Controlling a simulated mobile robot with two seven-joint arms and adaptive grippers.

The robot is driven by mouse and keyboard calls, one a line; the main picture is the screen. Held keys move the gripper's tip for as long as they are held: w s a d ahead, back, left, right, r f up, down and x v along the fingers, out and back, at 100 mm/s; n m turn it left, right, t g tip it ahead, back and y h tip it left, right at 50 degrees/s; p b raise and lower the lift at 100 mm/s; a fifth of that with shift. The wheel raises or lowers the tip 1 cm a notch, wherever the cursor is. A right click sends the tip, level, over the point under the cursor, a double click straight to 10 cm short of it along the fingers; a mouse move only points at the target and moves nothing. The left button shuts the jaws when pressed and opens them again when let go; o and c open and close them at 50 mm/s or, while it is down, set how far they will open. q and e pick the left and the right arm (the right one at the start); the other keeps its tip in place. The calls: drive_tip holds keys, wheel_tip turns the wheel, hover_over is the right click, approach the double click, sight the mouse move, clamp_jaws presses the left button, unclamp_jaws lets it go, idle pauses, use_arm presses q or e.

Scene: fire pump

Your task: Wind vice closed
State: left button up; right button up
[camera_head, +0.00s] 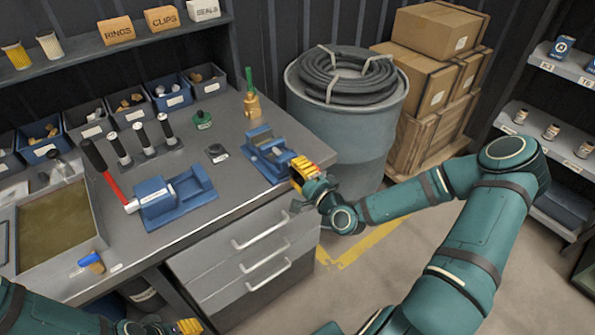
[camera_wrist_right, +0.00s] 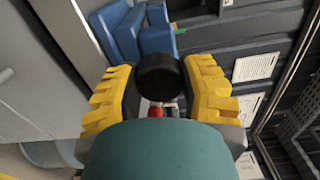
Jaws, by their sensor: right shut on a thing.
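The blue vice (camera_head: 266,147) sits at the right edge of the grey workbench. It also shows in the right wrist view as blue blocks (camera_wrist_right: 155,38). My right gripper (camera_head: 303,170) is at the vice's front end, beyond the bench edge. In the right wrist view its yellow fingers (camera_wrist_right: 160,95) are shut around a black round knob (camera_wrist_right: 160,73) of the vice handle. Most of the handle is hidden behind my gripper. My left gripper (camera_head: 172,327) is at the bottom edge, partly cut off, apart from the vice; its opening is unclear.
A blue fixture (camera_head: 180,199) with a red-handled lever (camera_head: 103,170) stands on the bench left of the vice. A green-topped brass fitting (camera_head: 251,100) stands behind the vice. A drum (camera_head: 350,130) with coiled hose is right of the bench. Drawer handles (camera_head: 262,236) protrude below.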

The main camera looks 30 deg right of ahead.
drive_tip(key=n, duration=0.3)
drive_tip(key=shift+d+n+b, duration=0.15)
drive_tip(key=shift+n+b, duration=0.2)
drive_tip(key=shift+n, duration=0.05)
drive_tip(key=n+b, duration=0.1)
drive_tip(key=n, duration=0.1)
drive_tip(key=shift+n, duration=0.3)
drive_tip(key=n+b, duration=0.1)
drive_tip(key=n, duration=0.1)
drive_tip(key=shift+n, duration=0.4)
drive_tip(key=n+b, duration=0.3)
drive_tip(key=n, duration=0.1)
drive_tip(key=shift+w+r+n, duration=0.1)
drive_tip(key=shift+n, duration=0.2)
drive_tip(key=n+b, duration=0.1)
drive_tip(key=n, duration=0.1)
drive_tip(key=shift+r+n, duration=0.1)
drive_tip(key=shift+n, duration=0.2)
drive_tip(key=shift+r+n, duration=0.1)
drive_tip(key=shift+n, duration=2.1)
